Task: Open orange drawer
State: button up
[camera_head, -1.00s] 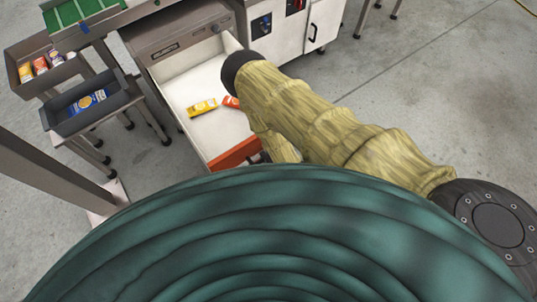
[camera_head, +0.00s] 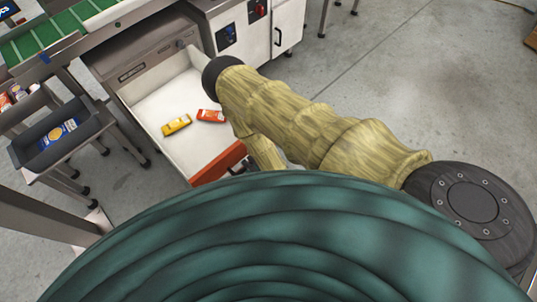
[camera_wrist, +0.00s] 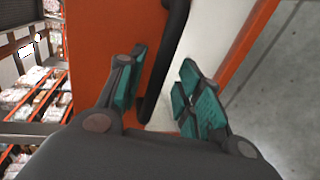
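The orange-fronted drawer (camera_head: 218,163) stands pulled out of the grey cabinet in the head view, its white inside showing. A yellow packet (camera_head: 176,125) and a red-orange packet (camera_head: 211,116) lie in it. In the wrist view the orange front (camera_wrist: 92,40) fills the left and middle. Its black bar handle (camera_wrist: 176,30) runs down between the teal-padded fingers of my gripper (camera_wrist: 163,62). The fingers are apart, with a visible gap between the handle and the right finger. In the head view my gripper is mostly hidden behind my arm at the drawer front.
A green conveyor (camera_head: 45,47) is at the upper left. A dark bin (camera_head: 60,133) with a blue packet stands on a low stand left of the drawer. A white-doored cabinet (camera_head: 288,25) is behind. Grey floor (camera_head: 400,90) is clear to the right.

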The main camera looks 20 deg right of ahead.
jog(key=v, duration=1.1)
dwell(0.8)
dwell(0.6)
jog(key=s+d+r+m+g+h, duration=0.2)
jog(key=s+m+g, duration=0.3)
jog(key=m, duration=0.6)
jog(key=s+d+r+m+g+h, duration=0.3)
jog(key=s+r+m+g, duration=0.2)
jog(key=m+g, duration=0.4)
jog(key=m, duration=0.2)
jog(key=shift+s+d+m+g, duration=0.3)
jog(key=shift+s, duration=0.1)
jog(key=shift+w+r, duration=0.15)
